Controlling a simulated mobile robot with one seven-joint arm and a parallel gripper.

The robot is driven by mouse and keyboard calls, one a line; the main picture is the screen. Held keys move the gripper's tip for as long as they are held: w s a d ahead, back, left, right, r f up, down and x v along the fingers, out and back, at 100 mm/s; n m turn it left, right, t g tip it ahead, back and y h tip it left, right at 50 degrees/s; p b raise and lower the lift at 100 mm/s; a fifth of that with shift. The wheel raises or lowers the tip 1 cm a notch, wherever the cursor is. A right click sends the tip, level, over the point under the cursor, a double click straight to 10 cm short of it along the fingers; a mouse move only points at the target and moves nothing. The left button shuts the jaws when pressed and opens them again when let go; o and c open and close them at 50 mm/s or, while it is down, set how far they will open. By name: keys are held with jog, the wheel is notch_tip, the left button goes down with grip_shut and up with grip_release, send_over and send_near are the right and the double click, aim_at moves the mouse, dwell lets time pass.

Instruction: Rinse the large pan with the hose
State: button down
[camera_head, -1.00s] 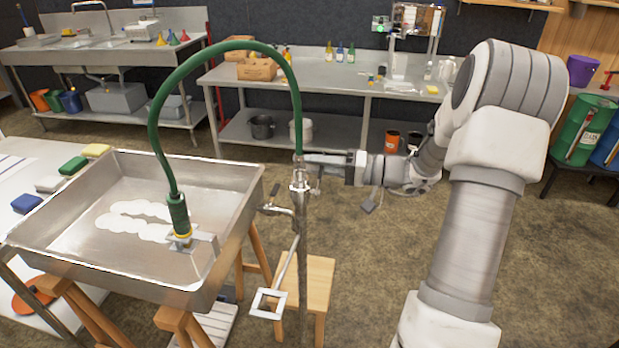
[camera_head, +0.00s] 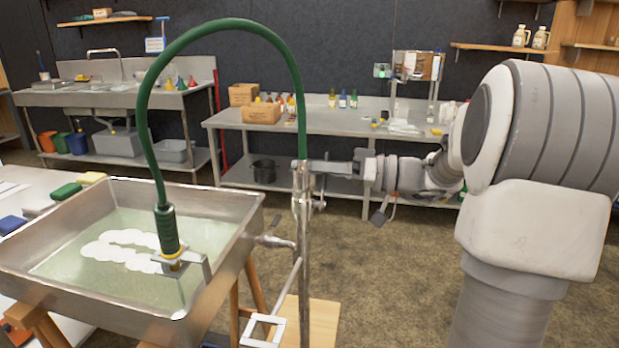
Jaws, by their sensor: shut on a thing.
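The large pan (camera_head: 228,214) is a square metal basin on wooden trestles at the left. A pale greenish, see-through layer like water covers its floor. White patches (camera_head: 125,246) show on the pan floor. A green hose (camera_head: 225,27) arches from a metal standpipe (camera_head: 304,270) to a ribbed nozzle (camera_head: 166,228). The nozzle points down over the pan at a metal bracket (camera_head: 192,268). My gripper (camera_head: 307,168) reaches from the right and is shut at the standpipe's top fitting, just under the hose end. The exact part between the fingers is too small to tell.
A steel table (camera_head: 335,118) with bottles and boxes stands behind, and a sink bench (camera_head: 85,95) at the back left. Coloured sponges (camera_head: 65,191) lie left of the pan. A wooden stool (camera_head: 318,320) stands below the standpipe. Brown floor is open beyond my arm.

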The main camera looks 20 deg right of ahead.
dwell(0.4)
jog(key=c, duration=0.7)
grip_release()
jog(key=shift+r+p, duration=0.15)
jog(key=shift+p, duration=0.5)
